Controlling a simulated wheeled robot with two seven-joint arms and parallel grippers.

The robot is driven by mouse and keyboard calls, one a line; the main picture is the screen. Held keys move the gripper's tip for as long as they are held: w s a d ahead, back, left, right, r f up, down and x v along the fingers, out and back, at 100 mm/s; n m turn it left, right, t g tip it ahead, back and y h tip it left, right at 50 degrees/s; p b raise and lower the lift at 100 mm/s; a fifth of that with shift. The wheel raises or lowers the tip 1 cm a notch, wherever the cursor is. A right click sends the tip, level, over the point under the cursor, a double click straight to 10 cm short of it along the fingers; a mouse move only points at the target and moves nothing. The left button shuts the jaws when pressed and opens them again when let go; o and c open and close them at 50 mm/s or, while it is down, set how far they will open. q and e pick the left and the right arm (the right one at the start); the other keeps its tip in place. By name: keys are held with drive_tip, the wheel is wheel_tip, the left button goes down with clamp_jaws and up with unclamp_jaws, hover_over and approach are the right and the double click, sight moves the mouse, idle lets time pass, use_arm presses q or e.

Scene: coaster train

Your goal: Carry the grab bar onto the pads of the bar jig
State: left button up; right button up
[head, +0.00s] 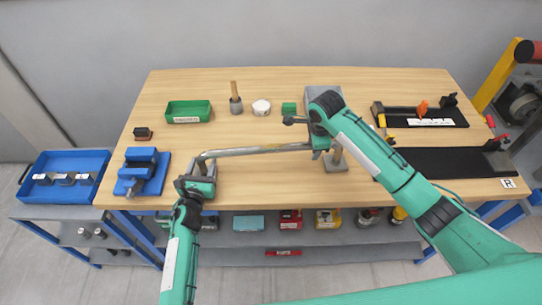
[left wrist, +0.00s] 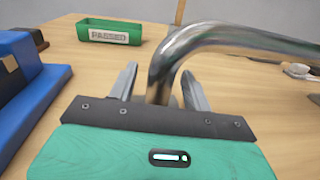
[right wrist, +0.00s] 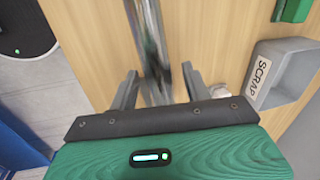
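The grab bar (head: 255,150) is a bent grey metal tube lying across the middle of the table. My left gripper (head: 199,183) is at its left leg, with the fingers on both sides of the tube in the left wrist view (left wrist: 160,82). My right gripper (head: 320,143) is near its right end, with the tube between the fingers in the right wrist view (right wrist: 156,75). A grey flange (head: 336,163) shows below the right end. The long black plate (head: 440,162) at right may be the bar jig; my right arm partly covers it.
A blue fixture (head: 143,172) stands left of my left gripper. A green bin (head: 188,112), a mallet (head: 236,105) and a grey scrap bin (right wrist: 290,75) stand behind the bar. A black clamp board (head: 425,117) is at the back right. The table in front of the bar is clear.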

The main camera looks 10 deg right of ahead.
use_arm(q)
clamp_jaws()
use_arm(e)
clamp_jaws()
idle(0.9)
use_arm(q)
drive_tip(key=shift+w+r, duration=0.1)
drive_tip(key=shift+r, duration=0.05)
use_arm(e)
drive_tip(key=shift+w+r, duration=0.15)
